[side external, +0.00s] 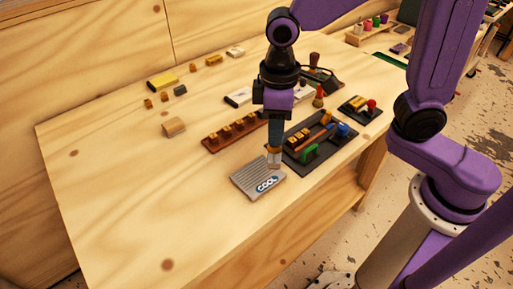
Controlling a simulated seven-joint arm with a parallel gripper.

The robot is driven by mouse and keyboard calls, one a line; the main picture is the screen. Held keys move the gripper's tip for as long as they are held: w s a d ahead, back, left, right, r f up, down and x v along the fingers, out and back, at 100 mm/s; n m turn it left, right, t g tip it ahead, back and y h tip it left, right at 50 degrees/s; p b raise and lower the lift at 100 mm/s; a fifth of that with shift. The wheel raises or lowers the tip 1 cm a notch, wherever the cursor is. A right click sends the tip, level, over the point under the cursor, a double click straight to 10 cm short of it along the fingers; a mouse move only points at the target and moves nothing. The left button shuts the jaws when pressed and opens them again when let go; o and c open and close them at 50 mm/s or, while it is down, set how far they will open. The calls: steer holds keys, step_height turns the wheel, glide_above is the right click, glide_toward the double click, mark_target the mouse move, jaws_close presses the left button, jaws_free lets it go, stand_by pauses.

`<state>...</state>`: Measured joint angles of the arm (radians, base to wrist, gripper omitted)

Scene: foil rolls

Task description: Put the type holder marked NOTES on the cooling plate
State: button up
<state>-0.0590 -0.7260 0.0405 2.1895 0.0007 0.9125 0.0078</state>
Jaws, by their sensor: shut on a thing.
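The cooling plate (243,182) is a grey ribbed metal slab with a blue and white COOL label, lying near the front edge of the wooden table. My gripper (275,146) points straight down above the plate's back right part. It is shut on a small type holder (274,160), whose tan upper part and pale metal lower end show below the fingers. The holder looks upright, at or just above the plate; I cannot tell whether it touches. No NOTES marking is readable on it from here.
A dark tray (312,166) with green, blue and wooden tools lies close on the right. A brown rack (211,144) with several small brass-coloured pieces stands behind the plate. The table's front left is clear.

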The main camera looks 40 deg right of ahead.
steer(key=shift+w+a+f, duration=0.35)
steer(key=shift+w+f, duration=0.25)
steer(key=shift+f, duration=0.75)
steer(key=shift+w+a+f, duration=0.35)
steer(key=shift+w+f, duration=0.25)
steer(key=shift+f, duration=0.7)
steer(key=shift+w+a+f, duration=0.35)
steer(key=shift+w+f, duration=0.25)
steer(key=shift+f, duration=0.75)
steer(key=shift+f, duration=0.2)
steer(key=o, duration=0.8)
steer(key=shift+o, duration=0.2)
step_height(320, 180, up, 12)
steer(key=s+d+f+n, duration=0.3)
steer(key=s+d, duration=1.3)
steer(key=s, duration=0.3)
steer(key=shift+s+d+f+n, duration=0.15)
steer(key=shift+s+d+n, duration=0.1)
steer(key=shift+n, duration=0.05)
